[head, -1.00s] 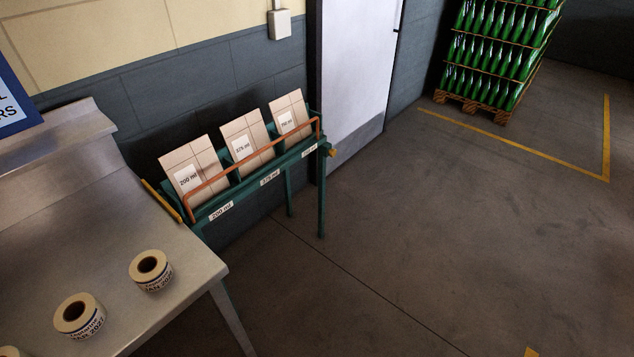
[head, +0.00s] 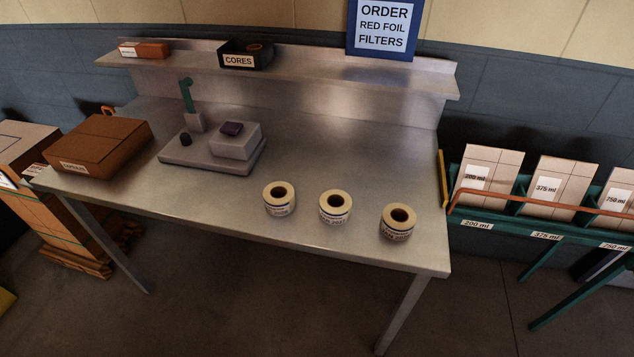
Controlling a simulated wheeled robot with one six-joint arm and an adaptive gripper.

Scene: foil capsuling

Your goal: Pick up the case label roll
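Three label rolls stand in a row near the front right of a steel table (head: 330,170). The left roll (head: 279,207), the middle roll (head: 335,215) and the right roll (head: 397,230) are each cream with a dark core hole and a printed side. The print is too small to read fully, so I cannot tell which one is the case label roll. My gripper is not in view.
On the table are a brown box (head: 103,147) and a grey device (head: 212,150) with a green post. A shelf (head: 320,78) above holds a black CORES bin (head: 246,56) and an orange box (head: 145,50). A green carton rack (head: 530,222) stands at the right.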

